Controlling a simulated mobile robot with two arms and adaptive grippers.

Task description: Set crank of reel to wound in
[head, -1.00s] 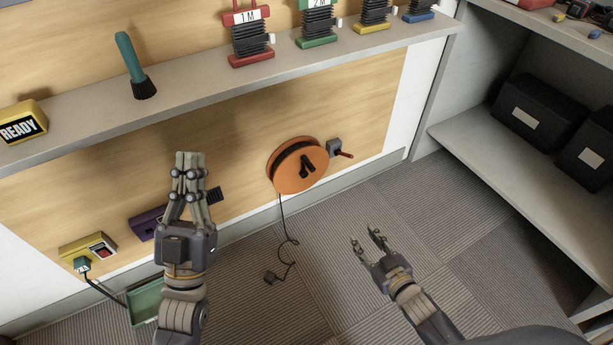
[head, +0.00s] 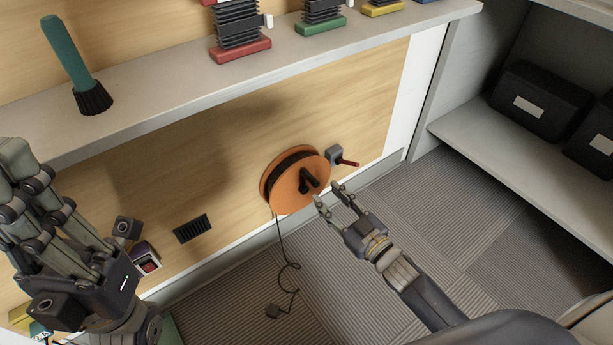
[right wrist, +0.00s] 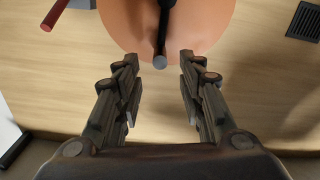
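The orange reel (head: 284,196) is mounted low on the wooden panel, with a dark cable hanging from it to the floor. Its black crank (head: 308,181) sits on the front face. In the right wrist view the crank (right wrist: 164,30) points its knob end toward the gap between my fingers, with the orange reel (right wrist: 120,25) behind it. My right gripper (head: 329,194) is open and empty, just below and right of the crank, apart from it as far as I can tell. My left gripper (head: 20,165) is large at the left edge, away from the reel; its fingertips look close together.
A grey box with a red lever (head: 347,161) is right beside the reel. The grey shelf (head: 180,115) above holds a green brush (head: 75,70) and several coil stands. A black vent (head: 193,228) is left of the reel. Dark bins (head: 540,98) stand at right.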

